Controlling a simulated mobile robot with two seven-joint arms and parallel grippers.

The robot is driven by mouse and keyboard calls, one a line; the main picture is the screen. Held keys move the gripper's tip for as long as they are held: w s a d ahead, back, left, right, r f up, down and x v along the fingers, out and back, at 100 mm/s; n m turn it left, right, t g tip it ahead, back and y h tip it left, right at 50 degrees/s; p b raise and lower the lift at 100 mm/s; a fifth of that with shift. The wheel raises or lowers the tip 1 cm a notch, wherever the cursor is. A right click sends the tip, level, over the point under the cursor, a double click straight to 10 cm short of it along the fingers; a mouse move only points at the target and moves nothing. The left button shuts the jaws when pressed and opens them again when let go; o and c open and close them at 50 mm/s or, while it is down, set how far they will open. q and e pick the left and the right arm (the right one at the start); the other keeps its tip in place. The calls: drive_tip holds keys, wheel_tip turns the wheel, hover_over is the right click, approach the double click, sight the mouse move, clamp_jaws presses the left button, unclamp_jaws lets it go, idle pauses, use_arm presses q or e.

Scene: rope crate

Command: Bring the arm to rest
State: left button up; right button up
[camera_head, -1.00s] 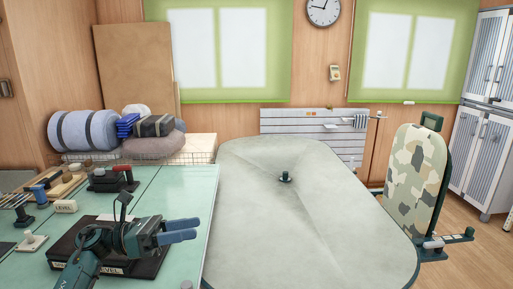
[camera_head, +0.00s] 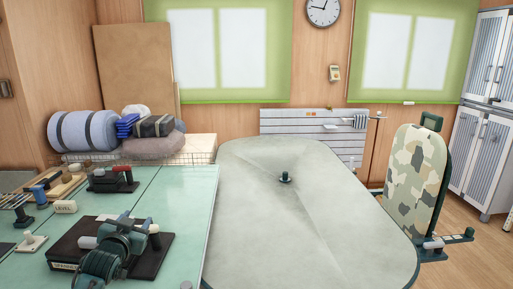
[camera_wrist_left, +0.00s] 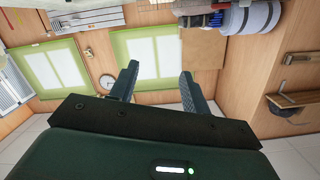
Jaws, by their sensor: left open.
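My left gripper (camera_head: 123,220) is over the near left table in the head view, seen mostly from behind, with its forearm (camera_head: 98,268) coming in low. The wrist and housing hide much of its fingers there. In the left wrist view the two dark fingers (camera_wrist_left: 158,72) stand wide apart with nothing between them. That view faces the windowed wall and appears upside down. A black base plate (camera_head: 66,246) lies under or behind the gripper in the head view. I cannot tell the gap between them. My right gripper is in neither view.
The green glass-topped table (camera_head: 186,205) holds a red-handled lever block (camera_head: 112,181), a white LEVEL block (camera_head: 65,207) and small tools at left. Rolled bedding (camera_head: 84,131) lies behind.

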use_arm(q)
drive_tip(key=shift+m+g+h, duration=0.4)
drive_tip(key=shift+g+h, duration=0.4)
drive_tip(key=shift+h, duration=0.1)
drive_tip(key=s+d+f, duration=0.2)
drive_tip(key=s+f, duration=0.1)
drive_tip(key=s+d+f, duration=0.2)
drive_tip(key=s+f, duration=0.1)
drive_tip(key=f, duration=0.1)
drive_tip(key=s+d+f, duration=0.2)
drive_tip(key=s+f, duration=0.1)
drive_tip(key=shift+d+f, duration=0.2)
drive_tip(key=shift+f, duration=0.15)
drive_tip(key=s+d+f+g+h, duration=0.1)
drive_tip(key=s+d+f, duration=0.2)
drive_tip(key=s, duration=0.6)
drive_tip(key=s+d+f+g+h, duration=0.1)
drive_tip(key=s+d+f, duration=0.3)
drive_tip(key=s, duration=0.5)
drive_tip(key=s+d+f+g, duration=0.2)
drive_tip(key=s+d, duration=0.3)
drive_tip(key=s, duration=0.5)
drive_tip(key=shift+d+f+n+h, duration=0.15)
drive_tip(key=shift+f+n+h, duration=0.25)
drive_tip(key=shift+f, duration=0.3)
drive_tip(key=shift+s, duration=0.1)
